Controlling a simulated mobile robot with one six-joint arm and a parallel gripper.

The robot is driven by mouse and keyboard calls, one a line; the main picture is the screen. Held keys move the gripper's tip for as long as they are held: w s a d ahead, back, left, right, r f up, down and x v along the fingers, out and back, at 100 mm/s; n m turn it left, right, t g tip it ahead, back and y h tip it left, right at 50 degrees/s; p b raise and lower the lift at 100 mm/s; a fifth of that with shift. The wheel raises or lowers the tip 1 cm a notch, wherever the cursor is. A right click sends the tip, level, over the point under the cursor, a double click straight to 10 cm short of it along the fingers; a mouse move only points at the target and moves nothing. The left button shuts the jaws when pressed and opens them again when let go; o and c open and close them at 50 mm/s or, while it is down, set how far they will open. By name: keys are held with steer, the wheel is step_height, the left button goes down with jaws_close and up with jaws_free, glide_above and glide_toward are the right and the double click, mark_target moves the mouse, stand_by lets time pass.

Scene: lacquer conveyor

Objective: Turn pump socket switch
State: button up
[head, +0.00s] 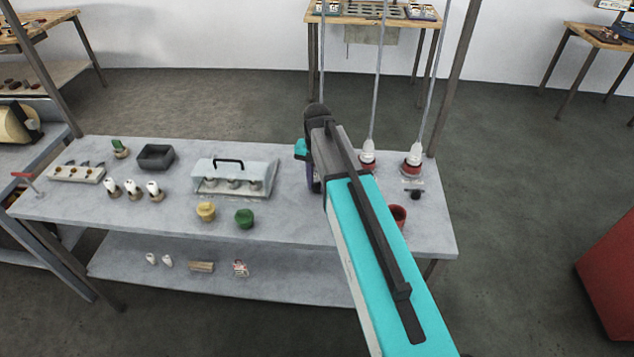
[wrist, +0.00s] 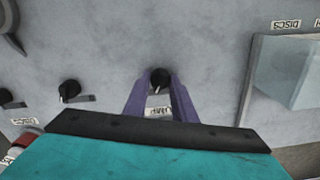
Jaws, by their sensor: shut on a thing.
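A black rotary knob (wrist: 159,77) sits on the grey surface in the middle of the wrist view. My gripper (wrist: 160,86) is shut on it, with one purple finger on each side. A small white label (wrist: 158,111) lies just below the knob, between the fingers; it is upside down and partly covered, so I cannot read it surely. In the head view my gripper (head: 313,178) reaches down to the grey table (head: 290,225), and my arm hides the knob there. Another black knob (wrist: 69,91) with its own label stands to the left in the wrist view.
A clear cover with a black handle (head: 228,172) stands left of my gripper. White-and-red hanging fittings (head: 412,166) on cables and a red cup (head: 398,214) are to the right. A yellow pot (head: 206,211) and a green pot (head: 244,218) stand near the front edge.

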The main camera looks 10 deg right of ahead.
mark_target(317, 183)
steer(key=shift+n, duration=0.5)
steer(key=n, duration=0.5)
steer(key=shift+n+b, duration=0.3)
steer(key=n, duration=0.5)
steer(key=shift+n, duration=0.3)
steer(key=o, duration=1)
steer(key=shift+o, duration=0.2)
steer(key=shift+r, duration=0.1)
step_height(317, 183, up, 14)
steer(key=b, duration=0.3)
